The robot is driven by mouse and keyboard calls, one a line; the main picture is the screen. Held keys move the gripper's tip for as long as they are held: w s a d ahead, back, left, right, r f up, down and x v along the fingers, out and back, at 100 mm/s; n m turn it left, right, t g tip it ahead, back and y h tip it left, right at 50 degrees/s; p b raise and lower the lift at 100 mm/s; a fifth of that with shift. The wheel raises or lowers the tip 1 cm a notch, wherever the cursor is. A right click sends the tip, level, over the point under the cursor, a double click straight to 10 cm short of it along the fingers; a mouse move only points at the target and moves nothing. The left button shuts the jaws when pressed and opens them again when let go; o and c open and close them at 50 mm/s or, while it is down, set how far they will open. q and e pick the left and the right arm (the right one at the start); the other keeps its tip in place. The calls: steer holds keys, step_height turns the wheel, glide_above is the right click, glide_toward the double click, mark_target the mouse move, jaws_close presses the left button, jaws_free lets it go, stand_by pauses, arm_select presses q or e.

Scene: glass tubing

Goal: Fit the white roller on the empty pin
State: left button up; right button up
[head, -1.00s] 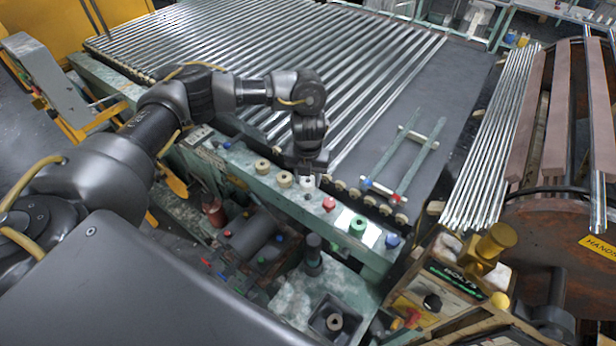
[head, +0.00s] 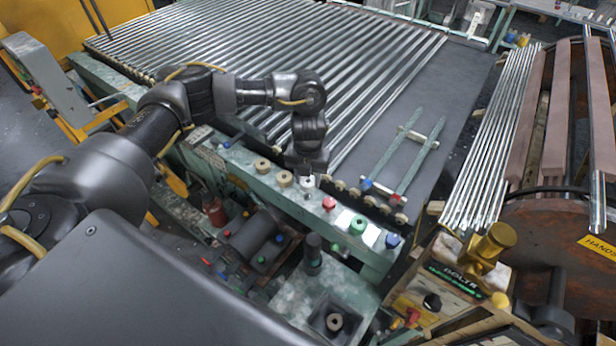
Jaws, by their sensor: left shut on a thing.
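The white roller (head: 307,183) is at the tip of my left gripper (head: 306,174), which is shut on it. The gripper points down over the green rail (head: 238,165) at the front of the tube bed. The roller is low, at the rail's top, in line with the tan rollers (head: 285,179) to its left and the red knob (head: 328,203) to its right. The empty pin is not clearly visible; the gripper and roller cover that spot. I cannot tell whether the roller is around a pin. My right gripper is out of view.
A green knob (head: 357,225) and a blue knob (head: 392,241) stand further right on the rail. Glass tubes (head: 300,60) lie behind it. A green ladder-like frame (head: 420,155) lies on the dark bed. A yellow-topped fixture (head: 495,240) stands at the right.

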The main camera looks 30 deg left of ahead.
mark_target(308, 187)
arm_select(q)
steer(key=shift+f+b, duration=1.7)
steer(key=shift+f, duration=0.55)
steer(key=o, duration=1)
steer(key=shift+o, duration=0.2)
steer(key=shift+r, duration=0.1)
step_height(308, 187, up, 11)
steer(key=b, duration=0.1)
steer(key=shift+f, duration=0.2)
steer(key=shift+d+f, duration=0.1)
